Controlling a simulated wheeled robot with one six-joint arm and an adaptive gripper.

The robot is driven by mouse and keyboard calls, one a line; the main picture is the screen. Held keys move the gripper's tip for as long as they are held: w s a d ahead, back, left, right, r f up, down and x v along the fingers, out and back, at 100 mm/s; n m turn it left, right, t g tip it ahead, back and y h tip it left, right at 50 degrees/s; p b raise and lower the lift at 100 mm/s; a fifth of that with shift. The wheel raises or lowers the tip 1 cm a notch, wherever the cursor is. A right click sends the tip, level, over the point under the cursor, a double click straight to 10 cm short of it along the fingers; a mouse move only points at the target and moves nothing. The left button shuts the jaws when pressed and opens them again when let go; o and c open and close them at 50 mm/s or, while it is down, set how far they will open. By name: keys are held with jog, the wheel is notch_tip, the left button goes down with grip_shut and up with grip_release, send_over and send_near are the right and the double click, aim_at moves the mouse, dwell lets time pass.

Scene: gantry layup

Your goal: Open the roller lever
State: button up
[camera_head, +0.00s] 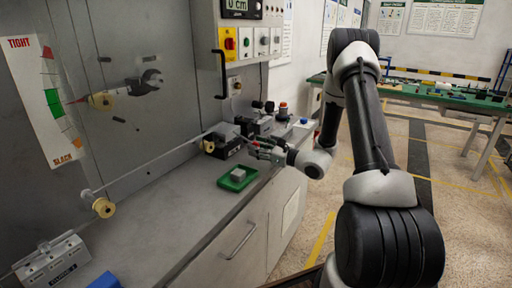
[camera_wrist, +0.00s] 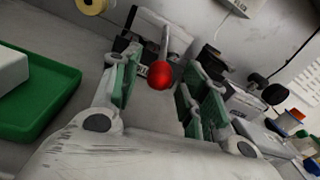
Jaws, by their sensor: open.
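The roller lever is a metal rod with a red ball knob (camera_wrist: 160,75) in the wrist view. Its rod (camera_wrist: 164,45) runs from the knob to a dark and grey roller unit, which also shows on the bench in the head view (camera_head: 222,143). My gripper (camera_wrist: 162,97) is open, with green-padded fingers on either side of the knob in the wrist view. I cannot tell whether the knob is fully between the pads or touching them. In the head view my gripper (camera_head: 260,150) is at the roller unit's right side, and the knob is not clearly visible.
A green tray (camera_head: 238,178) with a pale block lies on the bench (camera_head: 185,205) in front. A web line runs left to a yellow roller (camera_head: 103,207). A control box (camera_head: 243,42) hangs above. Dark knobs (camera_wrist: 274,93) stand close right of my gripper.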

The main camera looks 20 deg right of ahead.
jog(key=shift+w+a, duration=0.35)
jog(key=shift+w, duration=0.1)
grip_shut()
jog(key=shift+r, duration=0.15)
